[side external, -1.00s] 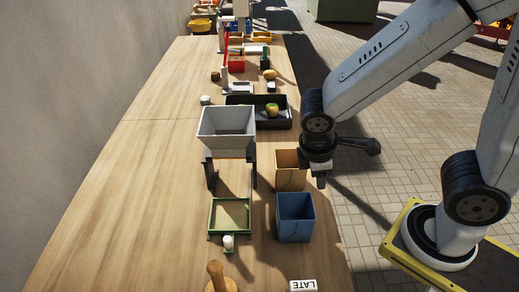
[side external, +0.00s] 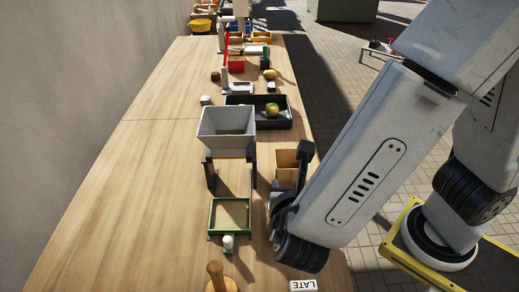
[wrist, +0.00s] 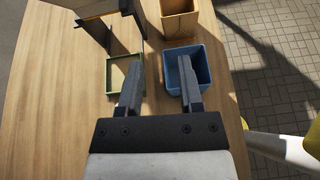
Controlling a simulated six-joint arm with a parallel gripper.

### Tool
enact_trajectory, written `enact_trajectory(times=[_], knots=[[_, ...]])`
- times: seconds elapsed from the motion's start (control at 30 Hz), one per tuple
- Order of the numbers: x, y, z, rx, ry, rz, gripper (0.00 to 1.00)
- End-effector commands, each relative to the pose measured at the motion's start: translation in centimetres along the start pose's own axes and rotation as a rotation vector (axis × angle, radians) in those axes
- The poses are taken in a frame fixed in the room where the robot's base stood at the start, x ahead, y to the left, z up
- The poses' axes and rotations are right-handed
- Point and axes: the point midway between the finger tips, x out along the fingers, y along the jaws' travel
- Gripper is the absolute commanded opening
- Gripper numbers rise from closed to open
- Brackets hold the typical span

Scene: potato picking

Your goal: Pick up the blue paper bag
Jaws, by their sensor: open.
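The blue paper bag (wrist: 200,56) stands upright and open-topped on the table in the wrist view, near the table's right edge. My gripper (wrist: 157,72) is open and empty in the wrist view. I cannot tell whether the finger touches the bag.
A tan paper bag (wrist: 179,24) stands just behind the blue one. A green-rimmed tray (wrist: 110,75) lies left of it, below a grey hopper on a stand (side external: 226,131). A black tray (side external: 285,122) is farther back. The table's left side (side external: 130,190) is clear.

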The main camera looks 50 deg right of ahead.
Motion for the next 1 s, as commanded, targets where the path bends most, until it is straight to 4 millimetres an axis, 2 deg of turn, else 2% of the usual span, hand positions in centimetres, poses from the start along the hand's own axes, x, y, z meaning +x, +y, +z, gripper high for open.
enact_trajectory(times=[0.07, 0.47, 0.7, 0.83, 1.0], knots=[[-0.8, 0.6, -0.2, -0.043, -0.035, 0.048, 0.46], [1.6, 0.3, -4.7, -0.036, -0.028, 0.033, 0.46], [3.2, 0.1, -8.3, -0.035, -0.027, 0.032, 0.46], [3.7, 0.1, -9.4, -0.032, -0.026, 0.033, 0.46], [3.9, 0.1, -9.9, -0.029, -0.025, 0.034, 0.46]])
